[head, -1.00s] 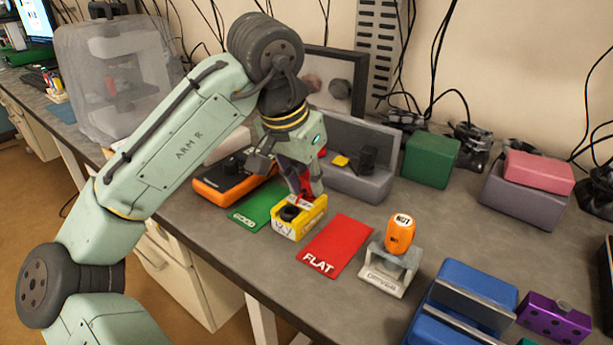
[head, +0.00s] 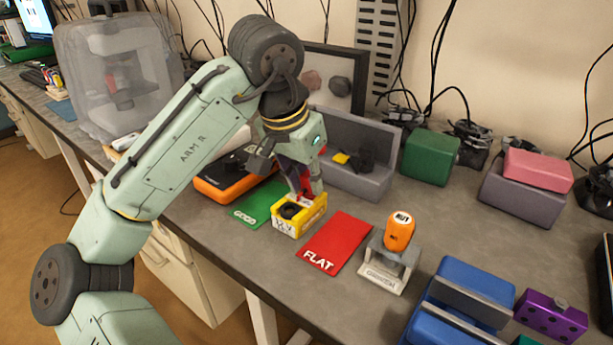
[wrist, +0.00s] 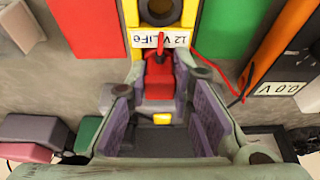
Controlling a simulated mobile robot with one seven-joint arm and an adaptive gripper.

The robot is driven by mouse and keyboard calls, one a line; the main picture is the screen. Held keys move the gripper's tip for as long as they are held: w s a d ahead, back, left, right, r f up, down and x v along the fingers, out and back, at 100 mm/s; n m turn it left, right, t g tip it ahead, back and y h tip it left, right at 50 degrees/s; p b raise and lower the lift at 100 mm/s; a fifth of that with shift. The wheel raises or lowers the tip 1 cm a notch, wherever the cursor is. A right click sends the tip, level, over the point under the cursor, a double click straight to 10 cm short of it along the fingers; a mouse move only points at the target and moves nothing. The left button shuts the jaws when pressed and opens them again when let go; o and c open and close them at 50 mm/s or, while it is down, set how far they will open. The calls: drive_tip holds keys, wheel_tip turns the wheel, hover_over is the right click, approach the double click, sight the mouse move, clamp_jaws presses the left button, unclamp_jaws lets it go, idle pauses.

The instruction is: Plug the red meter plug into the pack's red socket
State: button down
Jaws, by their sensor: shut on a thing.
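The red meter plug (wrist: 159,82) is held between the fingertips of my gripper (wrist: 161,88) in the wrist view. In the head view my gripper (head: 304,187) points down at the back edge of the yellow battery pack (head: 314,218), and the plug is mostly hidden. The pack (wrist: 188,14) has a white "12 V LiFe" label and a dark round part on top. A thin red piece reaches from the plug across the label. I cannot make out the red socket or tell whether the plug is seated. The orange-black meter (head: 207,188) reads 0.0 V in the wrist view (wrist: 283,89).
A green GOOD mat (head: 247,214) lies left of the pack, a red FLAT mat (head: 335,243) right. An orange driver (head: 399,232) stands in a grey holder (head: 382,278). A red lead (wrist: 212,68) runs beside my gripper.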

drive_tip(key=shift+s+f, duration=0.1)
drive_tip(key=shift+f, duration=0.1)
drive_tip(key=c, duration=1.3)
unclamp_jaws()
drive_tip(key=shift+f, duration=0.1)
drive_tip(key=shift+c, duration=0.2)
